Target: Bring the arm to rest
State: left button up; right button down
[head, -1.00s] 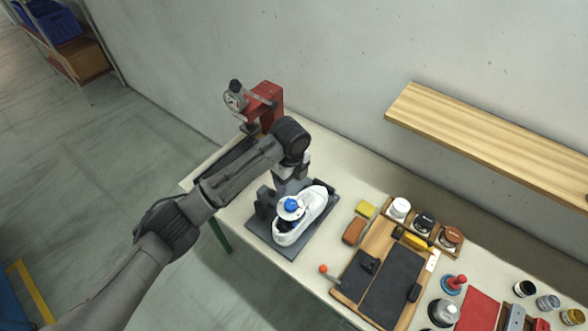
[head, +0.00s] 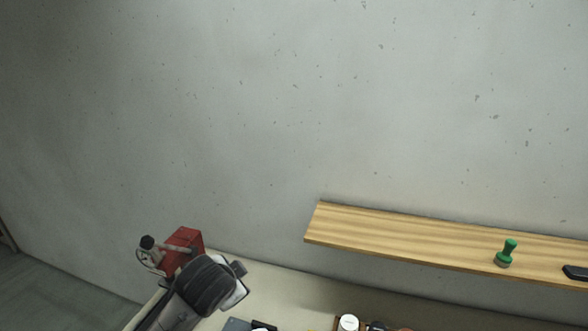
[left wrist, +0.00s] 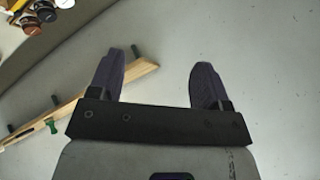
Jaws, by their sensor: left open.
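My left gripper (left wrist: 156,80) shows in the left wrist view with its two dark fingers apart and nothing between them. Pale grey wall fills the space beyond the fingers. In the head view part of my left arm shows at the bottom left, in front of the red machine with a gauge (head: 183,243); the gripper's fingers cannot be made out there. My right gripper is in neither view.
A wooden wall shelf (head: 420,237) holds a green-handled stamp (head: 507,252) and a dark object (head: 575,272). A pale bench (head: 285,290) runs below, with a white-lidded jar (head: 348,323) at the bottom edge. The shelf also shows in the left wrist view (left wrist: 75,112).

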pick_arm(q)
jog(key=s+a+r+n+t+p, duration=0.25)
jog(key=s+n, duration=0.25)
jog(key=s, duration=0.7)
jog(key=s+a+f+n+g+p, duration=0.1)
jog(key=s+f+g, duration=0.1)
jog(key=s+f, duration=0.5)
jog(key=s+a+f+n+g+p, duration=0.1)
jog(key=s+a+f+g+p, duration=0.1)
jog(key=s+f, duration=0.5)
jog(key=s+a+f+n+g+p, duration=0.1)
jog(key=s+f, duration=0.6)
jog(key=s, duration=0.8)
jog(key=shift+s+a+g+p, duration=0.25)
jog(key=shift+a+g+p, duration=0.45)
jog(key=shift+g, duration=0.55)
